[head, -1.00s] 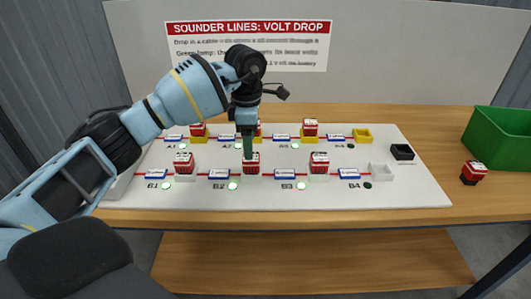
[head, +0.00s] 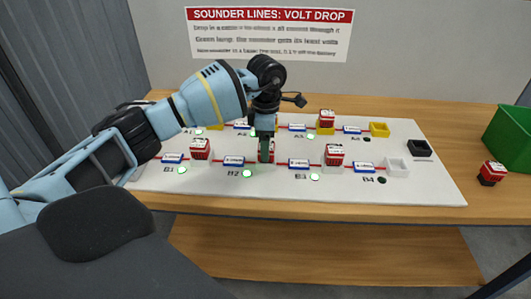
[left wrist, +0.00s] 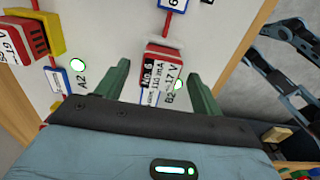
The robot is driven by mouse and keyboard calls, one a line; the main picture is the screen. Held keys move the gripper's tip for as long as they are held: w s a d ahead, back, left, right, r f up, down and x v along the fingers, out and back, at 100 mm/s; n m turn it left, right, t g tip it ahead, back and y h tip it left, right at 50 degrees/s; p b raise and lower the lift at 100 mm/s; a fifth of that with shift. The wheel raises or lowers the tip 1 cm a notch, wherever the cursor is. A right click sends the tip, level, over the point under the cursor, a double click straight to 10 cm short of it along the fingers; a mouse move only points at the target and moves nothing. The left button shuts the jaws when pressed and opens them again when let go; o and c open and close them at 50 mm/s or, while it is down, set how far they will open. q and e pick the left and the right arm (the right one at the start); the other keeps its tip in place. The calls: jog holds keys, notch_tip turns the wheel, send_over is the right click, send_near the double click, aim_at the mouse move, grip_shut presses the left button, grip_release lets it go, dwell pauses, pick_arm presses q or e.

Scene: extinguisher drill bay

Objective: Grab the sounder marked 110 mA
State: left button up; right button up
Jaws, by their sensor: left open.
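The sounder marked 110 mA (left wrist: 154,64) is a red and white block labelled No. 6 in the left wrist view. In the head view the same sounder (head: 271,153) stands in the front row between the B2 and B3 labels, partly hidden by my left gripper. My left gripper (head: 265,157) points down at it from above. In the left wrist view the left gripper (left wrist: 158,72) is open, with one green finger on each side of the sounder and gaps showing. I cannot tell how deep the fingertips reach. My right gripper is not in view.
Neighbouring sounders stand left (head: 200,149) and right (head: 334,155) in the front row, another behind (head: 327,118). Empty white (head: 397,168), yellow (head: 380,129) and black (head: 419,148) holders are at right. A loose sounder (head: 491,173) sits near a green bin (head: 512,138).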

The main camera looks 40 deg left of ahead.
pick_arm(q)
notch_tip(320, 180, down, 2)
jog(key=shift+f, duration=0.2)
jog(key=shift+c, duration=0.6)
jog(key=c, duration=1)
jog(key=shift+r, duration=0.1)
jog(key=shift+r, duration=0.55)
notch_tip(320, 180, up, 2)
jog(key=shift+w+r, duration=0.1)
jog(key=shift+r, duration=0.15)
jog(key=s+d, duration=0.3)
jog(key=s, duration=0.4)
jog(key=s+d+r, duration=0.1)
jog(key=s+d, duration=0.2)
jog(key=s, duration=0.4)
jog(key=shift+s+d, duration=0.35)
